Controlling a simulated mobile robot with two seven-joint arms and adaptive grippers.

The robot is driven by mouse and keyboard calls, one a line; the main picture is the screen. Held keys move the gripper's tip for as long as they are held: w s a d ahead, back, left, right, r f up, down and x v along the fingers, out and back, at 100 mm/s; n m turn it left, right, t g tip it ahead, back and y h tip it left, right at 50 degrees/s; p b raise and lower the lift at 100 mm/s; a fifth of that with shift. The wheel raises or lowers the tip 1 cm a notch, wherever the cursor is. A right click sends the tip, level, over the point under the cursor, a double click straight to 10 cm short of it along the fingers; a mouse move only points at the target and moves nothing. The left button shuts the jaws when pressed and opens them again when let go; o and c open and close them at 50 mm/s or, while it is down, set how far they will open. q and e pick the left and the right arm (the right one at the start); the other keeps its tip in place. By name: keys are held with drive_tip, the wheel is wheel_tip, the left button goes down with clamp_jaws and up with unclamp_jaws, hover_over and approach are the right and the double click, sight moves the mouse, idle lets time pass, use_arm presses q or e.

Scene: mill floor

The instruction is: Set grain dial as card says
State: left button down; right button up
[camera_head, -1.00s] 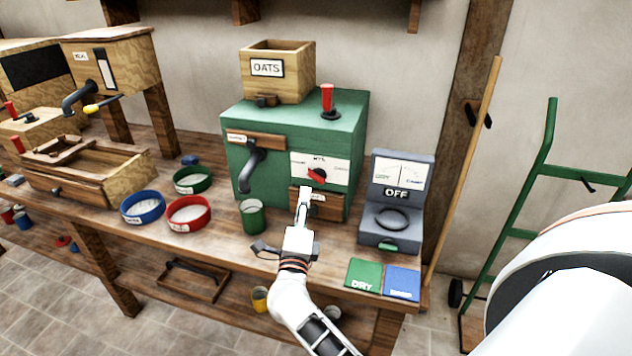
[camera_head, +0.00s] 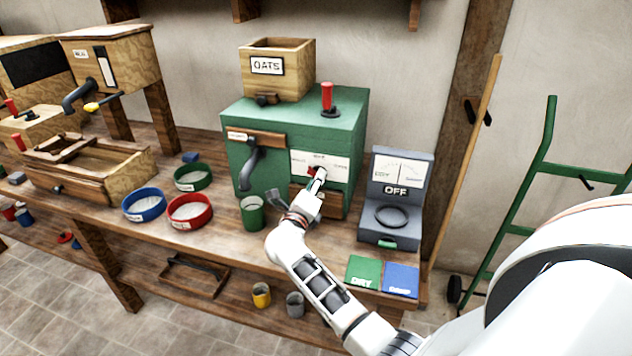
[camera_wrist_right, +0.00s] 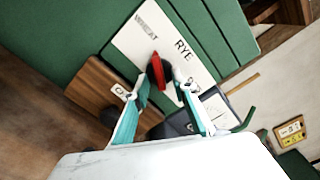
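The grain dial is a red knob (camera_head: 314,171) on a white panel (camera_head: 338,168) on the front of the green mill (camera_head: 290,121). In the right wrist view the red knob (camera_wrist_right: 157,71) lies between the fingertips of my right gripper (camera_wrist_right: 160,82). The gripper is open, its fingers apart on either side; contact is unclear. The panel there reads WHEAT and RYE, with a third label partly hidden. In the head view my right gripper (camera_head: 318,182) covers part of the dial, so its setting is unclear. A card (camera_head: 267,66) on the wooden hopper reads OATS. My left gripper is not in view.
A grey meter (camera_head: 398,165) reading OFF stands right of the mill. Green (camera_head: 362,271) and blue (camera_head: 401,280) cards lie before it.

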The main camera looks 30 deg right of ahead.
clamp_jaws()
